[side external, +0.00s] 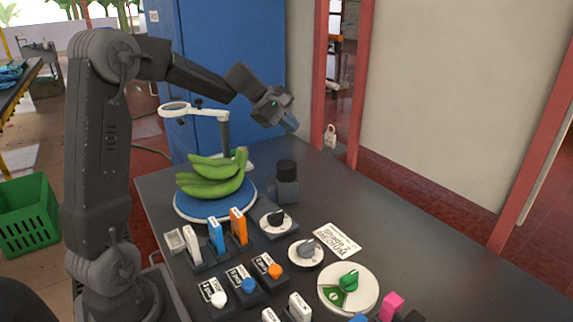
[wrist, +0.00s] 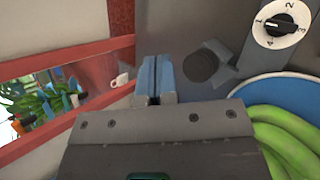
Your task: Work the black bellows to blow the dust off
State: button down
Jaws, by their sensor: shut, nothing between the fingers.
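The black bellows (side external: 287,180), a dark ribbed cylinder on a grey block, stands on the dark table just right of the blue plate of bananas. Its round black top also shows in the wrist view (wrist: 200,67), just right of my fingertips. My gripper (side external: 292,125) is above the table and above the bellows, apart from it and tilted down to the right. Its two blue fingers (wrist: 154,68) are shut together with nothing between them. I cannot make out the dust clearly in either view.
Green bananas (side external: 213,178) lie on a round blue plate (side external: 180,207) with a white ring stand (side external: 223,130) behind. Several switches and dials (side external: 276,221) fill the front of the table. A white label card (side external: 331,240) lies there. The right of the table is clear.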

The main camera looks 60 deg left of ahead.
aim_at(291, 164)
jog(key=a, duration=0.1)
jog(key=w+a+f+n, duration=0.1)
jog(key=a, duration=0.1)
jog(key=a+n, duration=0.1)
jog(key=shift+w+a+f+t, duration=0.15)
jog(key=shift+w+f+t, duration=0.1)
jog(key=shift+w+t, duration=0.15)
jog(key=shift+f, duration=4.4)
jog(key=shift+s+f, duration=0.1)
jog(key=shift+f, duration=0.3)
jog(key=shift+f, duration=1.05)
jog(key=shift+r, duration=1.45)
